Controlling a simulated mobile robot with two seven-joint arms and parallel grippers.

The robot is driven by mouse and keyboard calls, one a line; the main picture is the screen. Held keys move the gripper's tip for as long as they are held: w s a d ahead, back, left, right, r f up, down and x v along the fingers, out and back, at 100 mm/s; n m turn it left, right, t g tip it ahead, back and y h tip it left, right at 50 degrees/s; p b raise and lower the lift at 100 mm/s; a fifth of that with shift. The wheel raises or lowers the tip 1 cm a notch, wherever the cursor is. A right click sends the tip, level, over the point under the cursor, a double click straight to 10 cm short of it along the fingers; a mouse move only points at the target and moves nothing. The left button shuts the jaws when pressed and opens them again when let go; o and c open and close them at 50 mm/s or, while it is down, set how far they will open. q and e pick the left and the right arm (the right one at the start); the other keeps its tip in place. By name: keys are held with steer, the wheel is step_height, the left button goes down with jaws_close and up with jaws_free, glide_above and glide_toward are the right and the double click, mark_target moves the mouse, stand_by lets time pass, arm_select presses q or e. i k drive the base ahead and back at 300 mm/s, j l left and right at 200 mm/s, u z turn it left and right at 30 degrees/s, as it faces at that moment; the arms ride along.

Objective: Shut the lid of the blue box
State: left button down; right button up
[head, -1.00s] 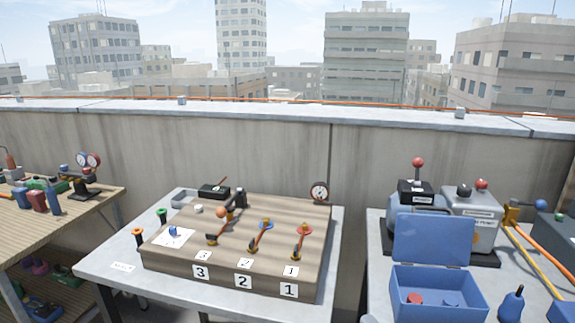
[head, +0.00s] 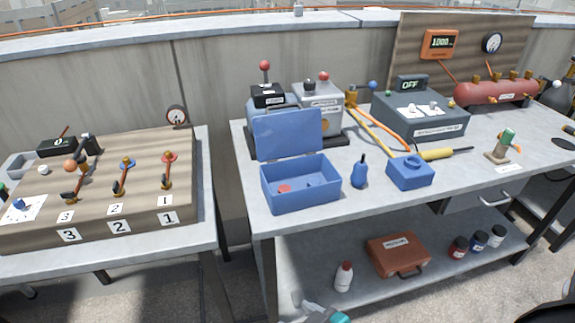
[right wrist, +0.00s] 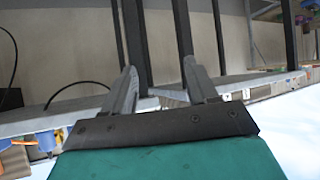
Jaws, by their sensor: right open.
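The blue box (head: 302,196) stands near the front left of the right-hand table. Its lid (head: 288,135) stands up, open, hinged along the back edge. A red piece (head: 285,188) and a small blue piece lie inside the box. My right gripper (head: 308,307) shows partly at the bottom edge of the head view, below and in front of the table. In the right wrist view my right gripper (right wrist: 160,67) is open, with nothing between its fingers. My left gripper is not in view.
Behind the box stand two pump-like units (head: 318,106). A blue bulb (head: 360,172) and a blue block (head: 410,171) stand to its right. The left table holds a wooden lever board (head: 95,190). A brown case (head: 398,254) lies on the lower shelf. A gap separates the tables.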

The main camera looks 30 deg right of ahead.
mark_target(290, 134)
steer(key=i, duration=0.15)
steer(key=i+z, duration=0.15)
steer(key=z, duration=0.2)
steer(key=i+j+z, duration=0.1)
steer(key=z, duration=0.25)
steer(key=i+j, duration=0.05)
